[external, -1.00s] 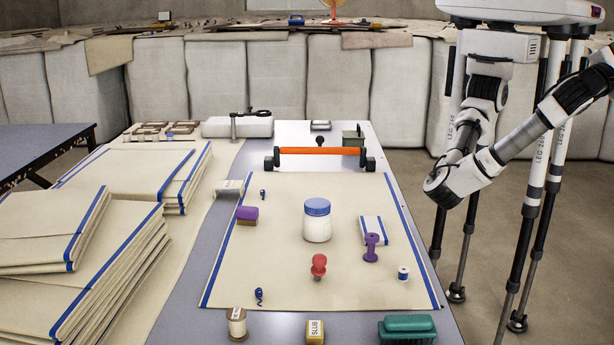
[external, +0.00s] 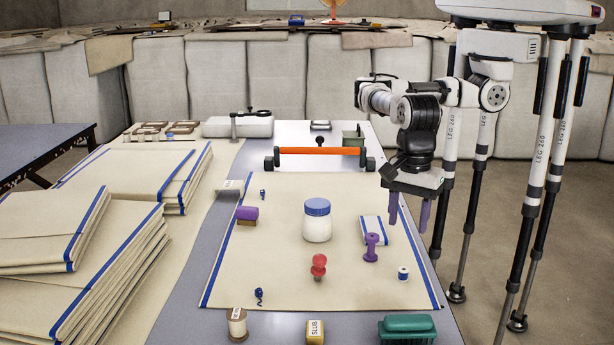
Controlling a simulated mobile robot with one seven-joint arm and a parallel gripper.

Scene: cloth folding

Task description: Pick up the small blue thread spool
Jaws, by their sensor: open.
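The small blue thread spool (external: 403,274) stands upright near the right edge of the cream cloth (external: 262,282), with blue thread between white ends. My gripper (external: 408,220) hangs above the right edge of the table, pointing down, with its two purple fingers apart and nothing between them. In the picture it is above the spool and slightly to its right, and does not touch it. The spool is in full view.
A purple spool-shaped piece (external: 371,248) and a blue-striped folded cloth (external: 374,230) are close to the spool's upper left. A white jar with a blue lid (external: 317,222) and a red knobbed piece (external: 319,266) stand farther left. A green brush (external: 407,329) lies in front.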

